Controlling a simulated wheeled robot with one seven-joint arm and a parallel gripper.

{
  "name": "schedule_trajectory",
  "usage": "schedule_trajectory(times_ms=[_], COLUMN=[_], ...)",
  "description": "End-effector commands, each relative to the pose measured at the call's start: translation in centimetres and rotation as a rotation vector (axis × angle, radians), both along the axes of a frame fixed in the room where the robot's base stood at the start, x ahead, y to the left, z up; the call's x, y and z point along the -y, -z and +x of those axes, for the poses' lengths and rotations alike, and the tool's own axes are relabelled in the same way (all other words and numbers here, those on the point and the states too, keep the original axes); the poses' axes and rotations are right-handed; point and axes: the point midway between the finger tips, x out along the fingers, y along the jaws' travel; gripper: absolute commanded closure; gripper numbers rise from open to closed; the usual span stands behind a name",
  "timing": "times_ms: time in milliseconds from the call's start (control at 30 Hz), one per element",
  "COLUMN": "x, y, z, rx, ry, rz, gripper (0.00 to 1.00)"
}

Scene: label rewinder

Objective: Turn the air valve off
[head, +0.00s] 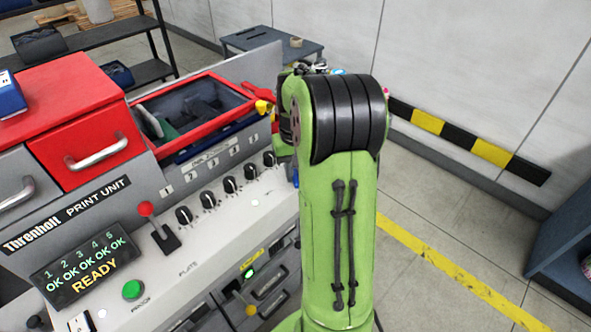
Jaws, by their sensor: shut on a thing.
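My green arm (338,210) stands in front of the right end of the print unit, and its black-banded elbow is at the top. My gripper is hidden behind the arm, so its hold on anything cannot be seen. No part is clearly labelled as the air valve. A red handle (257,91) with a yellow piece (263,107) below it shows at the machine's right end, just left of the elbow. I cannot tell whether this is the valve, or how it is set.
The grey print unit panel (190,265) carries a row of black knobs, a red-knobbed lever (146,209), a green button (133,290) and a display (83,270) reading READY. A red-framed tray (190,110) lies behind. Floor right of my arm is clear up to a blue shelf (565,250).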

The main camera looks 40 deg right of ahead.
Motion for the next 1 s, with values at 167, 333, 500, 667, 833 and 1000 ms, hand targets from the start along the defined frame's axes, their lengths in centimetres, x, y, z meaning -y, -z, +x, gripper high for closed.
schedule_trajectory(times_ms=[167,333,500,667,833,1000], x=[-0.2,-0.5,-0.8,-1.1,-1.3,-1.4], y=[-0.1,-0.1,-0.1,-0.1,-0.1,-0.1], z=[0.2,0.4,0.7,1.1,1.5,1.9], rx=[0.002,0.002,0.002,0.002,0.003,0.004], ry=[0.065,0.183,0.338,0.49,0.648,0.79], rz=[-0.001,-0.001,-0.001,-0.001,-0.001,-0.001], gripper=[1.0,1.0,1.0,1.0,1.0,1.0])
